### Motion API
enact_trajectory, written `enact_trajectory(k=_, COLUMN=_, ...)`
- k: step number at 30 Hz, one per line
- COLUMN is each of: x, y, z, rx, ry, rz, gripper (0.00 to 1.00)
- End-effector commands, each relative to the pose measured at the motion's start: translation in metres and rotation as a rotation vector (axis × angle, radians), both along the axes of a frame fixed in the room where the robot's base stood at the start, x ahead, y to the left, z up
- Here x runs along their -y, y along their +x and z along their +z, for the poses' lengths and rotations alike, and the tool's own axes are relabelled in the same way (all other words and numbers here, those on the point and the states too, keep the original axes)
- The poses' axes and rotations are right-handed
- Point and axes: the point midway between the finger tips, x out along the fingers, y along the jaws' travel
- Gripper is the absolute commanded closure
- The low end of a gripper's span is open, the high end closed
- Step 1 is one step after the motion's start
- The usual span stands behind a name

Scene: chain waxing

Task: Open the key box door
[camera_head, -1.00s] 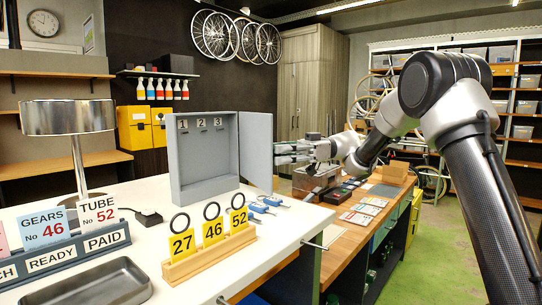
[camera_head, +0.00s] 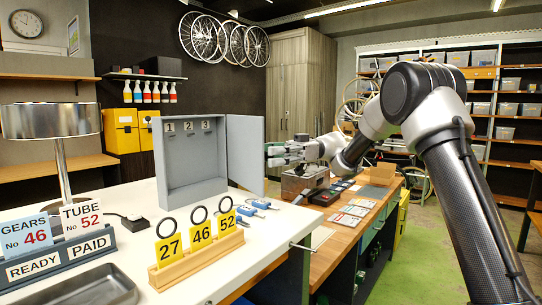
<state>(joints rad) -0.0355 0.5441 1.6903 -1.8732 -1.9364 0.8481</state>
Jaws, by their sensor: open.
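The grey key box (camera_head: 191,152) stands on the white counter with its door (camera_head: 246,153) swung out to the right, so the inside shows. Tags 1, 2 and 3 (camera_head: 187,125) sit in a row near the top of its back wall. My gripper (camera_head: 277,154) is at the right of the door, level with its middle, with its fingers pointing left toward the door's free edge. The fingers look parted and hold nothing that I can see. Whether they touch the door I cannot tell.
A wooden stand with numbered yellow tags (camera_head: 198,237) is in front of the box. Several blue keys (camera_head: 256,203) lie beside it. A lamp (camera_head: 55,121), a card rack (camera_head: 60,255) and a grey tray (camera_head: 80,287) are at the left. The wooden bench (camera_head: 345,219) lies below my arm.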

Motion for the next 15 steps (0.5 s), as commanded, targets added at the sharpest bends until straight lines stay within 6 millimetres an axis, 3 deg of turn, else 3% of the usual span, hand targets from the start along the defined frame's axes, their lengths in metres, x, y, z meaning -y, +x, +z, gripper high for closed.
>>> enact_trajectory(k=5, x=0.000, y=0.000, z=0.006, rx=0.000, ry=-0.001, rz=0.000, gripper=0.57)
enact_trajectory(k=15, x=0.000, y=0.000, z=0.071, rx=0.004, ry=0.000, rz=0.000, gripper=0.57)
